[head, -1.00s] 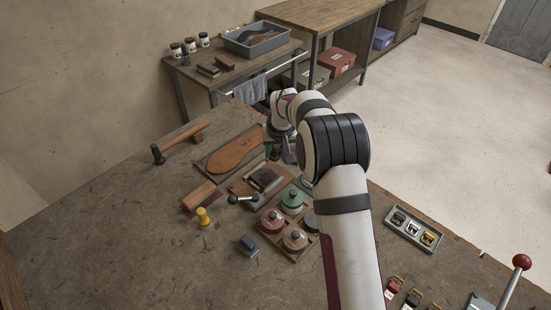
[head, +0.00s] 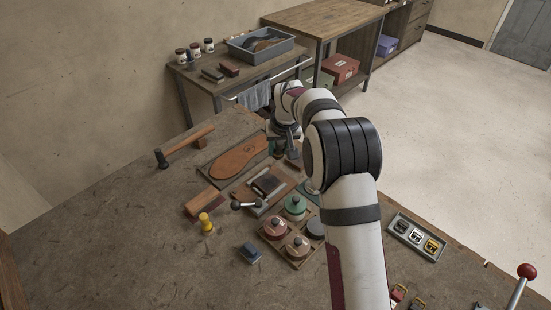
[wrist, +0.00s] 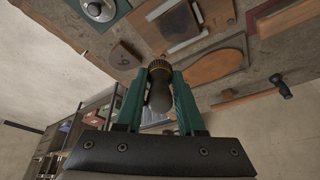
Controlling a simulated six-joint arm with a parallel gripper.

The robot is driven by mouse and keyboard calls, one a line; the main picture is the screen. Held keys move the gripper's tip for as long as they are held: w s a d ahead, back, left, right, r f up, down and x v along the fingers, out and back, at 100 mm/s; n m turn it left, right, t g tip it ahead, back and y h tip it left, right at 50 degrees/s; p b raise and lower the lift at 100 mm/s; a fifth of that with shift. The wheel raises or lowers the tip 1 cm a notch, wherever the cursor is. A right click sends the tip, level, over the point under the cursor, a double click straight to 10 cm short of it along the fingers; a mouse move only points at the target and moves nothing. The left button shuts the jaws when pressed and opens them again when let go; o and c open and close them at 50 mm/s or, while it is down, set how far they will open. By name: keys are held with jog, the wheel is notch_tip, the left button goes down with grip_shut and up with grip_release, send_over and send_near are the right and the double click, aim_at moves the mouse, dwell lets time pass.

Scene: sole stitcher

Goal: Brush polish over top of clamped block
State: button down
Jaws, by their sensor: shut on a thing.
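My gripper (wrist: 159,78) is shut on a brush (wrist: 159,92) with a dark rounded handle and a brass ferrule. The green fingers press the handle from both sides, and the ferrule points toward the bench. The bristles cannot be made out. In the head view the gripper (head: 285,143) is small, just beyond the clamp, and the brush is not clear there. The clamped block (head: 267,183) is dark and sits in a wooden clamp with a ball-ended handle (head: 246,206). In the wrist view the block (wrist: 177,22) lies beyond the brush tip; contact cannot be told.
A leather sole (head: 238,158) lies on a board left of the gripper. The bench's left front is clear.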

jog(key=shift+w+a+f, duration=0.55)
jog(key=shift+w+a, duration=0.2)
jog(key=shift+w, duration=0.1)
jog(key=shift+f, duration=3.35)
jog(key=shift+s+a+f, duration=0.3)
jog(key=shift+a+f, duration=0.05)
jog(key=shift+f, duration=0.25)
jog(key=shift+s+a, duration=2.05)
jog(key=shift+a, duration=0.15)
jog(key=shift+w+d, duration=2.25)
jog(key=shift+d, duration=0.25)
jog(key=shift+w+d+r, duration=0.1)
jog(key=shift+w+r, duration=0.05)
jog(key=shift+r, duration=3.9)
